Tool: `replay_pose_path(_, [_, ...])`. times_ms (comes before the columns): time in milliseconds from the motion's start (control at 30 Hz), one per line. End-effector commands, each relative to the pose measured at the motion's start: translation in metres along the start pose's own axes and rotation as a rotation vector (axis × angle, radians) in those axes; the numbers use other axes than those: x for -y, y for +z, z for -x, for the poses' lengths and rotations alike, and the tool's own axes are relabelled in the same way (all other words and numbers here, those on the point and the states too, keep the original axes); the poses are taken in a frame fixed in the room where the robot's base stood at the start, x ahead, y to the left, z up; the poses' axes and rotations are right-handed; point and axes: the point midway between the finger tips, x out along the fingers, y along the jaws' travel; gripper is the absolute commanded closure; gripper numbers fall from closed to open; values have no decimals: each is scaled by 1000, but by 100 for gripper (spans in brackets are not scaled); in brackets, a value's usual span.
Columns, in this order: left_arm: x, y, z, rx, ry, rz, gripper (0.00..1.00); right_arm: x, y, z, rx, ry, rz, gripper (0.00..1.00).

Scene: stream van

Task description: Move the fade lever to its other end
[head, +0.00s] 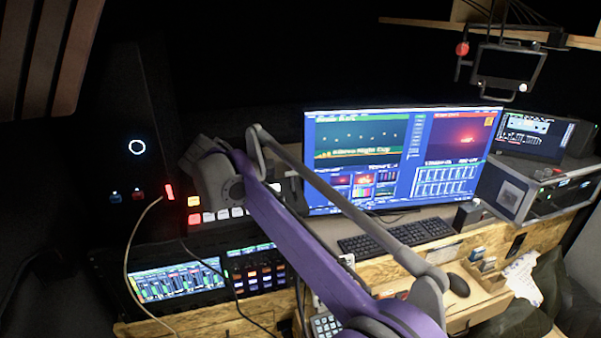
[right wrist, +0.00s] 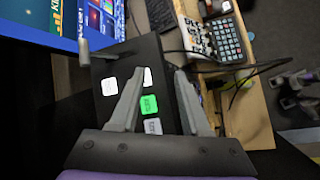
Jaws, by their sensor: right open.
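The fade lever (right wrist: 84,52) appears to be the grey bar at the upper left edge of the black switcher panel (right wrist: 106,72) in the right wrist view. My right gripper (right wrist: 160,76) is open and empty over the panel's buttons, to the right of the lever and apart from it. A green-lit button (right wrist: 149,106) and white buttons show between and beside the fingers. My left gripper is in neither view.
A monitor (head: 400,150) stands behind the desk, with a keyboard (head: 380,238) in front. An audio mixer screen (head: 177,281) and button pad (head: 258,276) lie left of my arm. A thin cable (head: 128,250) hangs at the left.

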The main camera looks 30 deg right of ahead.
Motion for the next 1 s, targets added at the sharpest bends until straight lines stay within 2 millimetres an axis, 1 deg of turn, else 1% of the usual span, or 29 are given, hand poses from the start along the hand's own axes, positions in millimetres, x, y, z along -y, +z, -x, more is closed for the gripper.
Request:
replay_pose_path(33, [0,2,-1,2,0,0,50,-14,-6,1,45,9,45,53])
replay_pose_path(200, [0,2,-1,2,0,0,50,-57,-15,9,226,35,208,53])
replay_pose_path(300, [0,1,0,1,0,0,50,-75,-20,14,331,40,290,53])
replay_pose_path(400, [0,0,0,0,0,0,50,-86,-24,18,420,36,355,53])
replay_pose_path(600, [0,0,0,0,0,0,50,-94,-27,22,520,26,421,53])
replay_pose_path(733, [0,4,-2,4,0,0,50,-95,-23,17,536,22,430,53])
replay_pose_path(867, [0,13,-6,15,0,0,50,-95,-15,-1,537,19,430,53])
replay_pose_path(1000, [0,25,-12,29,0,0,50,-98,-2,-26,536,19,430,53])
